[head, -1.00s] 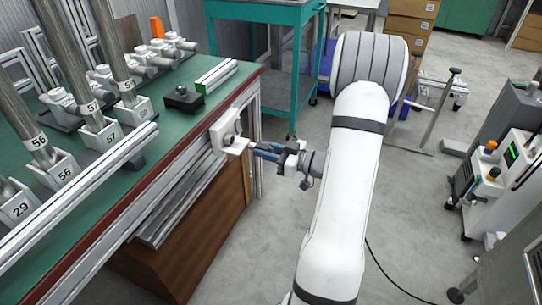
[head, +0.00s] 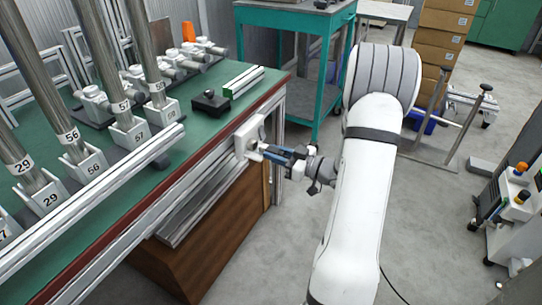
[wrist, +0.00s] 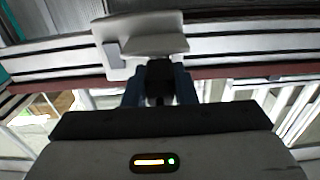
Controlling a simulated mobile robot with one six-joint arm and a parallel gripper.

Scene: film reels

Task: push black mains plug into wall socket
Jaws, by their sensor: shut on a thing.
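The white wall socket (head: 246,140) is mounted on the side of the green-topped bench, near its far end. It also shows in the wrist view (wrist: 112,48) as a pale plate with a protruding white housing. My gripper (head: 272,152) has blue fingers shut on the black mains plug (wrist: 160,76), which shows between them in the wrist view. The plug is right at the front of the socket housing, roughly in line with it. The meeting face is hidden, so I cannot tell whether the pins are inside. The fingers largely hide the plug in the head view.
The green bench (head: 200,137) carries numbered metal posts, an aluminium rail and a small black block with a knob (head: 211,101). A teal cart (head: 297,18) stands behind the socket. Grey floor is open to the right, with equipment (head: 507,200) at the far right.

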